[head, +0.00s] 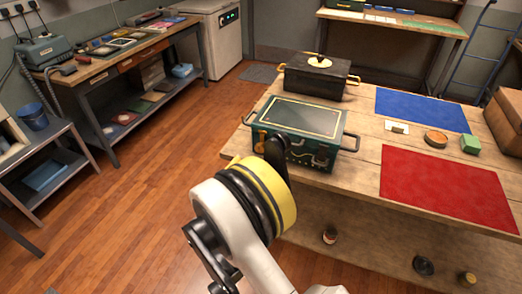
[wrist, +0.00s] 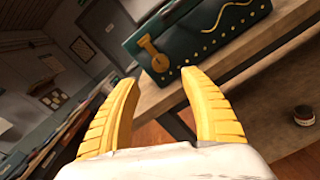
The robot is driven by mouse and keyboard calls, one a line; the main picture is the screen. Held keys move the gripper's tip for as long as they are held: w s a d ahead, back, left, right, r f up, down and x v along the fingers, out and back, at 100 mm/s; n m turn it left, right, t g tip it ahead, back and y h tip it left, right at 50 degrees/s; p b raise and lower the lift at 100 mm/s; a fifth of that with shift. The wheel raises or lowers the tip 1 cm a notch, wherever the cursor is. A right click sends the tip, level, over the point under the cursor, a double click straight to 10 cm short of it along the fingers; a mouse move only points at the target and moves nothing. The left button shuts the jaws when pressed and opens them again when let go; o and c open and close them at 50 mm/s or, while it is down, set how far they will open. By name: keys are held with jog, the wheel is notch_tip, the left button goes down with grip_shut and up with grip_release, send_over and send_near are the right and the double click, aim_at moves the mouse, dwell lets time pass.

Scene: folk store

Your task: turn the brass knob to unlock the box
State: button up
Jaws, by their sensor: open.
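The dark green box (head: 300,118) with a yellow-lined lid stands at the left part of the wooden table, its lid down. In the wrist view the box (wrist: 205,35) shows tilted, with a wavy gold line and dots on its front. The brass knob (wrist: 155,55) is a keyhole-shaped piece at the front's left end; it also shows in the head view (head: 262,138). My gripper (wrist: 160,77) is open and empty, its yellow fingers spread below and apart from the knob. In the head view my wrist hides part of the box's front, and the fingers are not clear.
A black box (head: 318,77) stands behind the green one. Blue mat (head: 420,108), red mat (head: 445,188), orange round dish (head: 436,139) and green block (head: 470,144) lie to the right. The table (head: 345,180) has a lower shelf with small jars. Wooden floor (head: 130,215) is free at left.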

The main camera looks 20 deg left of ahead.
aim_at(259, 150)
jog(key=w+b, duration=0.1)
jog(key=w, duration=0.2)
jog(key=w+b, duration=0.1)
jog(key=w, duration=0.2)
jog(key=w+d, duration=0.1)
jog(key=w, duration=0.2)
jog(key=shift+d+f+b, duration=0.1)
jog(key=shift+b, duration=0.3)
jog(key=shift+w, duration=0.65)
grip_shut()
